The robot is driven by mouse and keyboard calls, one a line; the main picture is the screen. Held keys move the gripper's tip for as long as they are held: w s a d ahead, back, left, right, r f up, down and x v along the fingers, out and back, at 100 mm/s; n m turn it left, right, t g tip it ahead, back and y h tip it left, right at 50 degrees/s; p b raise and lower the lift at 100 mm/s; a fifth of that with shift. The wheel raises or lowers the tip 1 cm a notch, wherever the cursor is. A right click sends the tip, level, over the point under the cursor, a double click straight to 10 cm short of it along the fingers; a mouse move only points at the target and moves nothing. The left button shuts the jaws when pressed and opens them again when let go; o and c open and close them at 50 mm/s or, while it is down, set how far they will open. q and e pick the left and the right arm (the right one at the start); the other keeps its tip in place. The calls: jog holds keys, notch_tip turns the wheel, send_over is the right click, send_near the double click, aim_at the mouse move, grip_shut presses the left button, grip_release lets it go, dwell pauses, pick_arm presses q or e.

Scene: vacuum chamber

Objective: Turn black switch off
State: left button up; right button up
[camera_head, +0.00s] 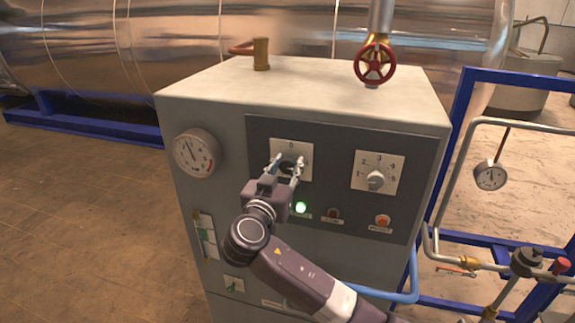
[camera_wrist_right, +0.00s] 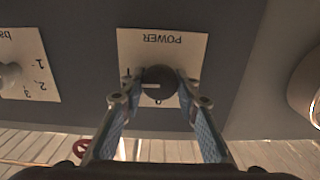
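The black switch (camera_wrist_right: 160,80) is a round knob on a white plate marked POWER (camera_wrist_right: 190,45), which appears upside down in the right wrist view. Its white pointer line is level and points left there, towards the 1 mark; the 0 is below the knob. In the head view the plate (camera_head: 303,147) is on the dark panel, the knob partly hidden by my fingers. My right gripper (camera_head: 285,165) faces the panel, its two fingertips close against opposite sides of the knob, as the right wrist view (camera_wrist_right: 160,77) also shows. My left gripper is out of view.
A green lamp (camera_head: 301,207) glows below the switch. Beside it are a dark button (camera_head: 333,214) and an orange button (camera_head: 382,221). A numbered grey dial (camera_head: 375,181) is to the right. A round gauge (camera_head: 197,153) is at left, and a red valve wheel (camera_head: 375,63) is above.

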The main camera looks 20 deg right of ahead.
jog(key=c, duration=0.3)
jog(key=shift+f+b, duration=0.2)
jog(key=shift+b, duration=0.4)
jog(key=n+b, duration=0.2)
jog(key=b, duration=0.1)
jog(key=shift+f, duration=0.15)
jog(key=shift+a+n+b, duration=0.1)
jog(key=shift+n+b, duration=0.25)
jog(key=shift+n, duration=0.65)
jog(key=shift+r+n, duration=0.3)
jog(key=shift+n, duration=0.6)
jog(key=n+p, duration=0.1)
jog(key=n, duration=0.2)
jog(key=shift+n, duration=0.3)
jog(key=n+p, duration=0.2)
jog(key=n, duration=0.3)
jog(key=shift+w+p, duration=0.1)
jog(key=shift+p, duration=0.3)
jog(key=shift+f+n+p, duration=0.2)
jog(key=shift+n+p, duration=0.2)
jog(key=shift+n, duration=1.4)
